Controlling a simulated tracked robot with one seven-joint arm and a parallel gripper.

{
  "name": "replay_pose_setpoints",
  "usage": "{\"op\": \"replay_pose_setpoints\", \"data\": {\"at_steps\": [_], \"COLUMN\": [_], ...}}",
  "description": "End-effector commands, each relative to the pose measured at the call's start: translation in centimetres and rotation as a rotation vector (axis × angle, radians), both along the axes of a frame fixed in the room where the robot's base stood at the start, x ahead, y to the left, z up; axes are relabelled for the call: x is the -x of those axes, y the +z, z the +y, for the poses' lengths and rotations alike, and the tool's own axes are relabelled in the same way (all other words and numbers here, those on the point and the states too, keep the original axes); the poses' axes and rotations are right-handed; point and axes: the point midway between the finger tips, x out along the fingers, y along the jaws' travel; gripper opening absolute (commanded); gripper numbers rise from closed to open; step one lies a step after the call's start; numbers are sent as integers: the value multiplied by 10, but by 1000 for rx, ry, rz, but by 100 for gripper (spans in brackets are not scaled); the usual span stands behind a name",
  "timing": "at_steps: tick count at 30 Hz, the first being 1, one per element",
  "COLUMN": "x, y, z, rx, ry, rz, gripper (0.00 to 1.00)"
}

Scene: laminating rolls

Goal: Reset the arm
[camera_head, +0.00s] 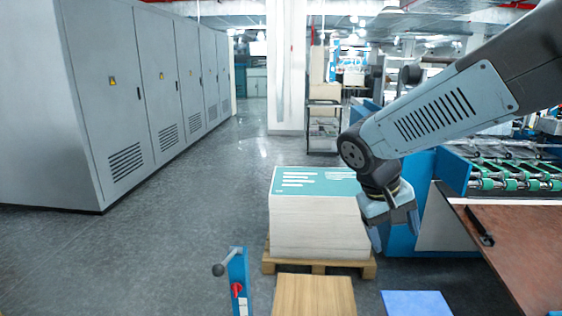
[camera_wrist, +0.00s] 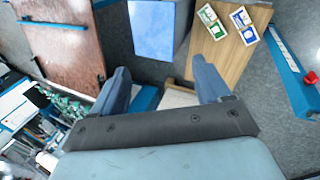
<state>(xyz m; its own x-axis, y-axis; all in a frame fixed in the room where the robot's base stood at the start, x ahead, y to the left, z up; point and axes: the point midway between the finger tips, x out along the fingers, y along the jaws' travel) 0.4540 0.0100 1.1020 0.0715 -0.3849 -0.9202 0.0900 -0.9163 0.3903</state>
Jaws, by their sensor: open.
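My gripper (camera_head: 393,235) hangs from my arm at the right of the head view, with its fingers pointing down. It is in front of the right side of the paper stack in that picture. In the wrist view my gripper (camera_wrist: 161,72) shows two blue fingers spread wide apart. Nothing is held between them. A pale patch, partly hidden by the gripper body, shows behind the fingers; I cannot tell for sure what it is.
A paper stack (camera_head: 318,228) with a green top stands on a wooden pallet (camera_head: 318,268). A wooden top (camera_head: 315,296) and blue surface (camera_head: 416,303) are nearer. Two cards lie on wood in the wrist view. A brown table (camera_head: 525,245) is right; open floor (camera_head: 170,240) is left.

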Motion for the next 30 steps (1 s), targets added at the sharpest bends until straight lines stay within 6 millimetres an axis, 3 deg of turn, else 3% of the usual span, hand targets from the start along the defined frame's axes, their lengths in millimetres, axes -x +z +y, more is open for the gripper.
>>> {"op": "replay_pose_setpoints", "data": {"at_steps": [18, 30], "x": [57, 62], "y": [65, 73], "z": [-10, -10], "rx": [-384, -415], "ry": [-11, -4], "rz": [-374, -431], "gripper": [77, 77]}}
